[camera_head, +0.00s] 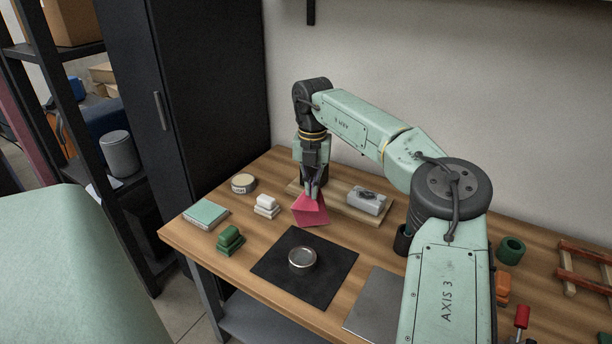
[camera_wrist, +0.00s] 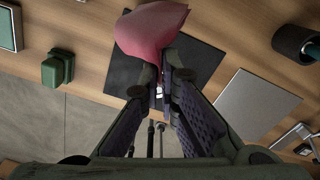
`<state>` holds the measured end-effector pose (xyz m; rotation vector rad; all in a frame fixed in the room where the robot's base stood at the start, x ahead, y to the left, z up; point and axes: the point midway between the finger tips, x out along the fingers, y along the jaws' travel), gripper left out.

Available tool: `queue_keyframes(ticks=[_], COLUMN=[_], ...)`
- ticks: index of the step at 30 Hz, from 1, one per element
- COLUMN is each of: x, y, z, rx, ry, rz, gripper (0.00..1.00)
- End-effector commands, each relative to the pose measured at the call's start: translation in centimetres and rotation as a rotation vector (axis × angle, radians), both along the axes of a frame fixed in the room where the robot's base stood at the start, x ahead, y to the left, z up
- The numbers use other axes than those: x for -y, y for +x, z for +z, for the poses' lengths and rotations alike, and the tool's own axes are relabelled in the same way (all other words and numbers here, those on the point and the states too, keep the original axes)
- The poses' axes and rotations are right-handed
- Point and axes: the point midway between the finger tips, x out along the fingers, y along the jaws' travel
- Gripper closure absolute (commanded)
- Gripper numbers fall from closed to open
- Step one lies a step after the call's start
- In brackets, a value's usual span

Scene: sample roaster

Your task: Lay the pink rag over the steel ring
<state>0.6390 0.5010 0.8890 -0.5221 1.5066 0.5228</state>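The pink rag (camera_head: 310,210) hangs from my gripper (camera_head: 313,190) in the head view, above the wooden table behind the black mat. In the wrist view the pink rag (camera_wrist: 150,30) bulges out beyond the fingertips of my gripper (camera_wrist: 160,88), which are shut on it. The steel ring (camera_head: 302,259) lies flat on the black mat (camera_head: 328,286), apart from the rag and nearer the front of the table. In the wrist view the rag and fingers cover the part of the mat (camera_wrist: 120,75) where the ring could be, and I cannot make the ring out.
White blocks (camera_head: 266,205), a green block (camera_head: 230,240), a round tin (camera_head: 244,183) and a teal book (camera_head: 206,214) stand left of the mat. A grey device (camera_head: 367,200) sits on a wooden board behind. A grey plate (camera_head: 374,303) lies right of the mat.

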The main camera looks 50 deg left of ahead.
Motion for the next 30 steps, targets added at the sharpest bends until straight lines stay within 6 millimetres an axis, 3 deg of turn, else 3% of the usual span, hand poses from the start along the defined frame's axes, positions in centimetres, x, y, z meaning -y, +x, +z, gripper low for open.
queue_keyframes(ticks=[9,30], x=[3.4,9.7], y=[-4.1,-12.3], z=[-1.1,-9.7], rx=[0.0,-0.002], ry=[-0.001,-0.002], rz=[0.003,0.001], gripper=[1.0,1.0])
